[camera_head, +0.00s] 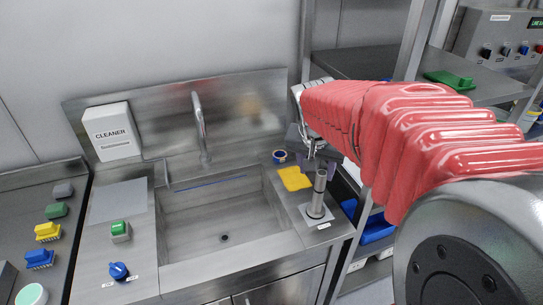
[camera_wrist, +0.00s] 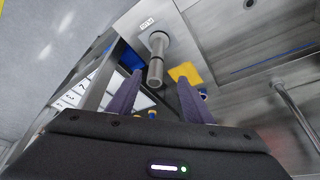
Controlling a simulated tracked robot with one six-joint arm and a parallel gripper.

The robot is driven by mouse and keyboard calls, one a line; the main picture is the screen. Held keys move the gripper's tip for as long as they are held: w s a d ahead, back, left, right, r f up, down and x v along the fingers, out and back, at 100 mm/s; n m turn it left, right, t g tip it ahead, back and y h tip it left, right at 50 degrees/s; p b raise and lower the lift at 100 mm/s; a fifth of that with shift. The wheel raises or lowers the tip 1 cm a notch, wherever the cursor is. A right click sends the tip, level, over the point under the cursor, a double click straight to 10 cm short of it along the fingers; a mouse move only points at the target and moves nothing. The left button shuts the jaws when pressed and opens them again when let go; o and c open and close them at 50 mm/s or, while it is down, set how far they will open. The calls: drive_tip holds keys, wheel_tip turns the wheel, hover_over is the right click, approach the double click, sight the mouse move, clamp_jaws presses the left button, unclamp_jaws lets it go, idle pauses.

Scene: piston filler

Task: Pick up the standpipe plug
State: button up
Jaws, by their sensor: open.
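My gripper (camera_head: 316,160) is just above and behind the plug in the head view. In the wrist view my gripper (camera_wrist: 161,88) has its two dark purple fingers apart with nothing held between them. I cannot tell the exact gap between the fingers and the plug.
A yellow cloth (camera_head: 295,178) and a small round blue-rimmed item (camera_head: 279,156) lie behind the plug. The empty sink basin (camera_head: 222,215) with its tall faucet (camera_head: 200,125) is to the left. A metal shelf rack (camera_head: 365,65) stands to the right, with blue bins (camera_head: 375,228) low down.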

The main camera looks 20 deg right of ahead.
sight(320, 189)
drive_tip(key=shift+w+d+f, duration=0.15)
drive_tip(key=shift+w+d, duration=0.1)
drive_tip(key=shift+d, duration=0.35)
drive_tip(key=shift+f, duration=0.15)
drive_tip(key=shift+x, duration=4.2)
drive_tip(key=shift+x, duration=2.6)
drive_tip(key=shift+s, duration=0.2)
drive_tip(key=shift+c, duration=0.5)
clamp_jaws()
